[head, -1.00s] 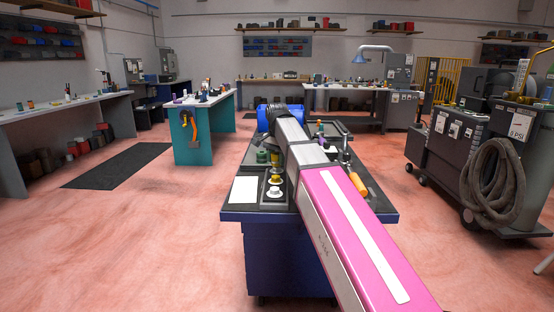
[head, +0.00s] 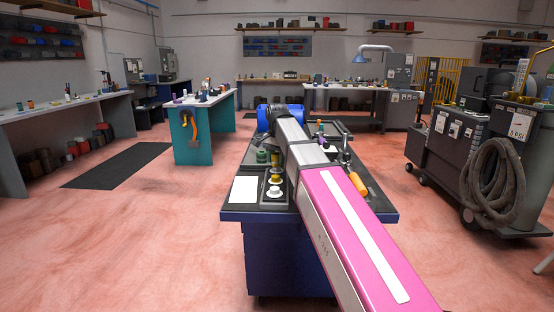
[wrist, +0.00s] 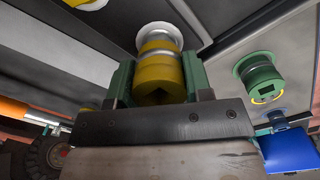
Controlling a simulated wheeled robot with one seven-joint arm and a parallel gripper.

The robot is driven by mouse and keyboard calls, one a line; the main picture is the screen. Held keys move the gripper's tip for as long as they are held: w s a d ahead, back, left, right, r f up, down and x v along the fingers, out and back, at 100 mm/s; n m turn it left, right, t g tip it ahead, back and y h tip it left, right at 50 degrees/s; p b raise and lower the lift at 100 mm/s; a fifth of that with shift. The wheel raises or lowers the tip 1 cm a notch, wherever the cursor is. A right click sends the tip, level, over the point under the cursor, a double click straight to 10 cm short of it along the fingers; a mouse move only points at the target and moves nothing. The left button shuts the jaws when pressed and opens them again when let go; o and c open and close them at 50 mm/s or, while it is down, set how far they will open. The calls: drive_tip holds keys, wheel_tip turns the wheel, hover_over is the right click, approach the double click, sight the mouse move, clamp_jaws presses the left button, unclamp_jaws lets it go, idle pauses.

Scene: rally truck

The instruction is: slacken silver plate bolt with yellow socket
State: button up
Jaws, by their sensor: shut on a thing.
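In the wrist view my gripper (wrist: 160,85) is shut on the yellow socket (wrist: 158,72), with one grey-green finger on each side. The socket has a silver band near its far end. That end is at a white ring, and I cannot tell whether the two touch. In the head view a yellow piece (head: 275,179) shows on the bench beside my arm. I cannot tell if it is the held socket. My fingers are not clear there. I cannot make out the silver plate bolt for certain.
A white sheet (head: 244,190) lies on the dark bench top. An orange handle (head: 357,184) lies right of my arm. Open floor surrounds the bench.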

drive_tip(key=shift+f, duration=1)
idle(0.3)
drive_tip(key=o, duration=0.6)
drive_tip(key=shift+c, duration=0.2)
clamp_jaws()
drive_tip(key=shift+n, duration=0.8)
drive_tip(key=shift+m, duration=0.4)
drive_tip(key=shift+o, duration=0.9)
unclamp_jaws()
clamp_jaws()
